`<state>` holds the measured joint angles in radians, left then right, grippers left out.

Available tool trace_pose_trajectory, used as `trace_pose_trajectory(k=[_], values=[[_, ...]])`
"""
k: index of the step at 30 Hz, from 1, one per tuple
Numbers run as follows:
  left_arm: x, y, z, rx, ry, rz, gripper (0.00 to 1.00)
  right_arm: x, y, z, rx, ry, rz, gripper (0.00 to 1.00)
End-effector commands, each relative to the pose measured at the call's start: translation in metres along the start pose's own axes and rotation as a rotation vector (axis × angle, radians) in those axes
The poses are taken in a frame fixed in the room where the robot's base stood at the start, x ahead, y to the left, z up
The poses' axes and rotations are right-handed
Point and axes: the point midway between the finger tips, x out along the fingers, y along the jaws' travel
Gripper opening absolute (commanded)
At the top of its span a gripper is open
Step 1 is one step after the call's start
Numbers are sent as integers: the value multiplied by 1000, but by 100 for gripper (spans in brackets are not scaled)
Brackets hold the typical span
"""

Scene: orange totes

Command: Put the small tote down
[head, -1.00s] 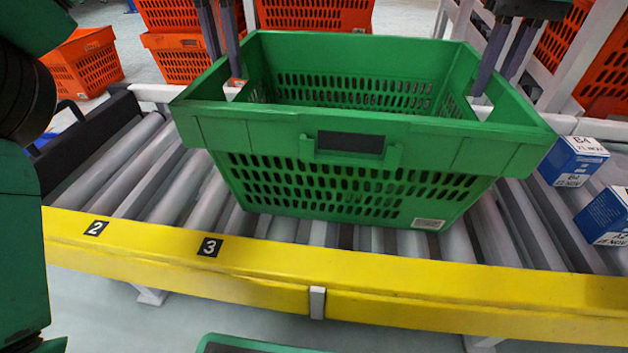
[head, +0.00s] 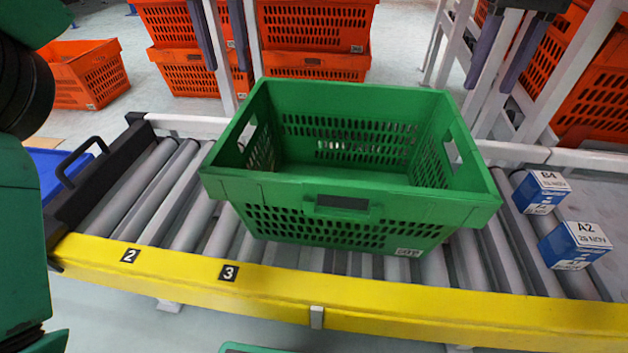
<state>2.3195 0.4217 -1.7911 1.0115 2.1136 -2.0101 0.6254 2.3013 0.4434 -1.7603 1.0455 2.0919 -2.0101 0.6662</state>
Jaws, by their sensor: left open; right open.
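The small tote is a green, empty, perforated crate (head: 350,205) in the middle of the head view. It rests on the grey rollers of the conveyor (head: 190,205), behind the yellow front rail. My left gripper (head: 222,45) is open, with its dark fingers above and behind the tote's left side, apart from it. My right gripper (head: 500,58) is open above and behind the tote's right side, also apart from it. Neither gripper touches the tote.
Two blue-and-white boxes, one marked B4 (head: 541,192) and one marked A2 (head: 574,246), stand on the conveyor to the right. Orange totes (head: 315,30) are stacked behind. Rollers left of the green tote are bare. A blue bin (head: 50,165) is at the left.

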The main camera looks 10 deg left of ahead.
Motion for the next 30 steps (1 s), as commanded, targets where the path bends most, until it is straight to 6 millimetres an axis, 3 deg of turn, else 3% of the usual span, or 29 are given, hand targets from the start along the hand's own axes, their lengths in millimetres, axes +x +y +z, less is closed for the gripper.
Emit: trace_pose_trajectory(k=[1, 21, 26, 30], values=[[-26, 0, 0, 0, 0, 0, 51, -26, 0, 0, 0, 0, 0, 51], [-192, 0, 0, 0, 0, 0, 51, -192, 0, 0, 0, 0, 0, 51], [-212, 0, 0, 0, -1, 0, 51, -212, 0, 0, 0, 0, 0, 51], [-205, 0, 0, 0, -1, 0, 51, -205, 0, 0, 0, -1, 0, 51]])
